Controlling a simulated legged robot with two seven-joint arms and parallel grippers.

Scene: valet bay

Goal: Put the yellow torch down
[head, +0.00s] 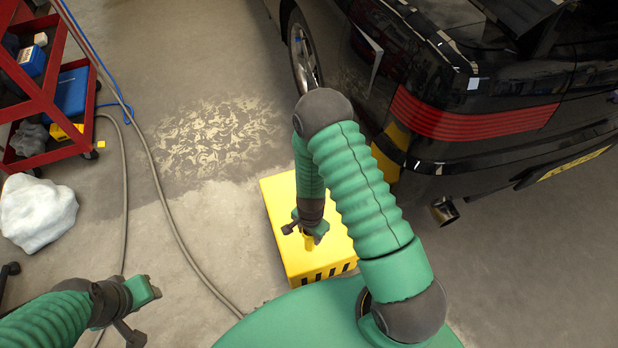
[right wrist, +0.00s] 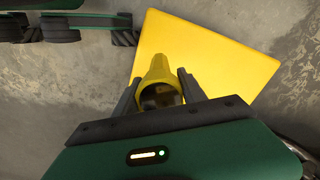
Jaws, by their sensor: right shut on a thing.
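The yellow torch (right wrist: 157,68) is between the two dark fingers of my right gripper (right wrist: 158,88), which is shut on it. In the head view a small part of the torch (head: 308,242) shows below my right gripper (head: 306,228). Both are over the top of a yellow box (head: 279,200) with dark slots in its side; the box also fills much of the right wrist view (right wrist: 205,45). I cannot tell whether the torch touches the box top. My left gripper (head: 142,312) is at the lower left, away from the box; its jaw opening is unclear.
A black car (head: 480,150) with a red tail light stands at the right, close behind the box. A red cart (head: 35,100) with blue and yellow items and a whitish lump (head: 37,212) are at the left. Hoses (head: 165,205) run across the floor. The box top around the torch is clear.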

